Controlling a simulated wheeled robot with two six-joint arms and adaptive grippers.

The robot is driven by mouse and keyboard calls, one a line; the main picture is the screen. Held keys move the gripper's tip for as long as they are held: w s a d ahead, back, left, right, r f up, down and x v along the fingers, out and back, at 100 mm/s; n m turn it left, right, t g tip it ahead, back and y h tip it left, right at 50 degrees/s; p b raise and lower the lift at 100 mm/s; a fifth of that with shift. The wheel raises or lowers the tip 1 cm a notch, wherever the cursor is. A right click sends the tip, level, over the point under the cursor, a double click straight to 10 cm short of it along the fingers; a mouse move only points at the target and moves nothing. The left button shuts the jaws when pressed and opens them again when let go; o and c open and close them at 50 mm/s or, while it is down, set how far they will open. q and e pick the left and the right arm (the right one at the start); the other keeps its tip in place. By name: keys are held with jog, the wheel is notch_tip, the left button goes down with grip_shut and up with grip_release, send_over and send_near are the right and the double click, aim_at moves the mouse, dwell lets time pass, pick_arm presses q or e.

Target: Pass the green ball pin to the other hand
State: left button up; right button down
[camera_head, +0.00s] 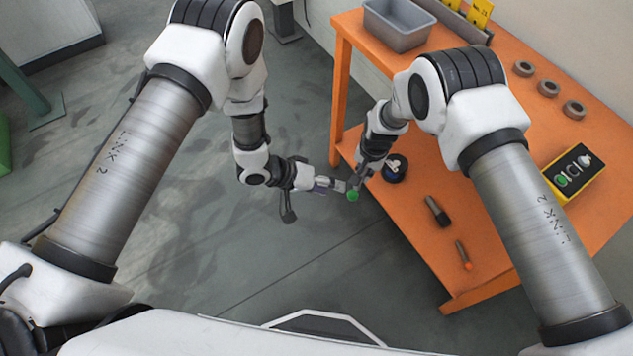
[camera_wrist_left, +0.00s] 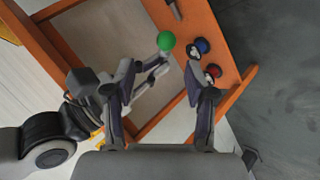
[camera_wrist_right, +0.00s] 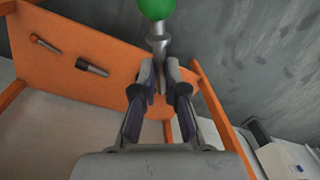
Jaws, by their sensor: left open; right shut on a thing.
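The green ball pin shows as a green ball (camera_head: 352,196) at the tip of my right gripper (camera_head: 354,183). In the right wrist view the green ball (camera_wrist_right: 157,8) sits beyond the fingertips, and my right gripper (camera_wrist_right: 159,75) is shut on its grey shank (camera_wrist_right: 158,42). My left gripper (camera_head: 338,187) is open and close beside it. In the left wrist view the green ball (camera_wrist_left: 166,41) appears between and slightly beyond the spread fingertips of my left gripper (camera_wrist_left: 160,70). I cannot tell whether the left fingers touch the pin.
The orange table (camera_head: 420,235) stands right of the grippers. On it are a dark-handled piece (camera_head: 437,211), an orange-tipped piece (camera_head: 463,255), a yellow box (camera_head: 572,172), several grey rings (camera_head: 549,88) and a grey bin (camera_head: 397,24). Blue (camera_wrist_left: 202,46) and red (camera_wrist_left: 212,71) balls show nearby.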

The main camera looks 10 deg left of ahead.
aim_at(353, 195)
pick_arm(q)
jog(key=x, duration=0.8)
grip_shut()
pick_arm(e)
jog(key=c, duration=1.1)
grip_release()
jog(key=shift+r, duration=0.1)
